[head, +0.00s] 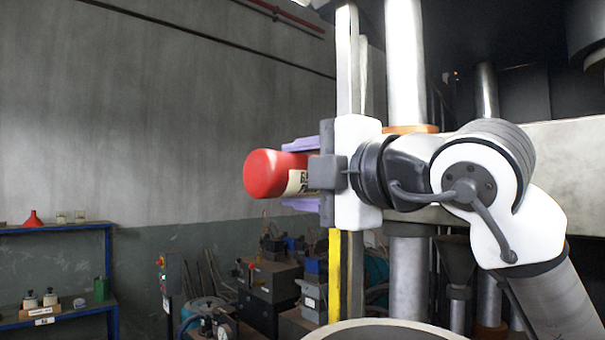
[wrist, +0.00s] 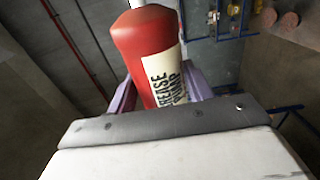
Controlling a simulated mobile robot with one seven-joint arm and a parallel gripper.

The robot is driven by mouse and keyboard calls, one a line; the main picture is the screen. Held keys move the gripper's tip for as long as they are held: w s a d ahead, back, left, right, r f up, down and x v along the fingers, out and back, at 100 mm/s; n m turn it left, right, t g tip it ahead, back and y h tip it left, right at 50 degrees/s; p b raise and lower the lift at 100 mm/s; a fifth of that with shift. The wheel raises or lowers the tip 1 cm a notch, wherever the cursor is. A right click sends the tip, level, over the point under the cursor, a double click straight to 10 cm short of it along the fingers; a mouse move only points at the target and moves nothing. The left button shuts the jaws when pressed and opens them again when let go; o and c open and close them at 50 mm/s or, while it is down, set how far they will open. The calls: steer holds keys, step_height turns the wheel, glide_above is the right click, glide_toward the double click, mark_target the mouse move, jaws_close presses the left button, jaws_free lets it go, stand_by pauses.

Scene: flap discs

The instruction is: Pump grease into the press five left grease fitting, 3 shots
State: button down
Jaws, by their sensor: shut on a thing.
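A red grease pump (head: 265,173) with a cream label is held in my gripper (head: 300,173). In the head view it lies sideways, its rounded red end pointing left. In the wrist view the pump (wrist: 145,50) stands between the two purple fingers, and its label partly reads "GREASE PUMP". My gripper (wrist: 160,92) is shut on the pump's body, in the air in front of the grey wall. No grease fitting can be made out in either view. Part of the pump is hidden by the fingers and gripper body.
Press columns (head: 405,100) stand behind my arm on the right. A yellow-and-grey upright post (head: 335,275) is close behind the gripper. A blue shelf (head: 60,228) with a red funnel (head: 33,219) stands at left. Dark machine boxes (head: 270,285) crowd the floor below. The space left of the pump looks free.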

steer(key=w+d+p, duration=0.1)
steer(key=w+d, duration=0.1)
steer(key=d, duration=0.1)
steer(key=shift+w+r+p, duration=0.1)
steer(key=shift+w+p, duration=0.2)
steer(key=shift+w, duration=0.1)
steer(key=shift+w+d, duration=1.4)
steer(key=shift+w, duration=0.05)
steer(key=shift+w+d, duration=0.1)
steer(key=shift+d, duration=0.1)
